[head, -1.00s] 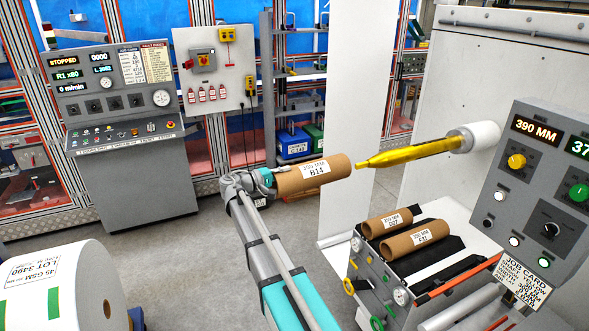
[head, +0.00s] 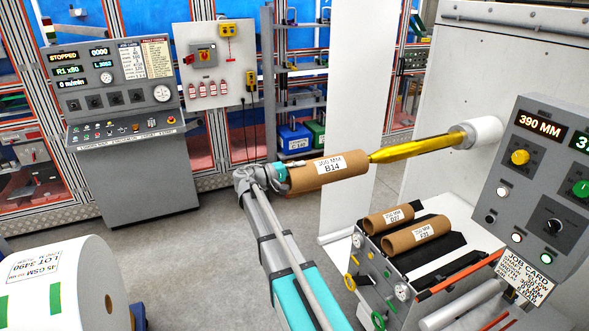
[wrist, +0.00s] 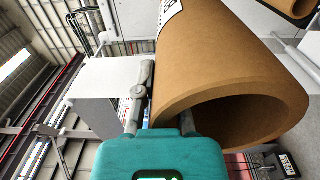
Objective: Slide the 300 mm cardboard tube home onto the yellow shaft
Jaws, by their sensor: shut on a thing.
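The cardboard tube (head: 328,169), labelled 300 MM B14, is held level in front of the yellow shaft (head: 415,148). My gripper (head: 272,178) is shut on the tube's near-left end. In the wrist view the tube (wrist: 215,60) fills the right side, its open end facing the camera, with my gripper (wrist: 155,110) on its wall. In the head view the tube's far end meets the shaft's narrow tip, which is hidden there; I cannot tell how far inside it is. The shaft runs right to a pale hub (head: 482,133) at the machine wall.
Two more cardboard tubes (head: 417,234) lie on a dark rack below the shaft. A control panel (head: 545,190) reading 390 MM stands at right. A white paper roll (head: 62,285) is at lower left, a grey console (head: 130,135) behind. Open floor lies between them.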

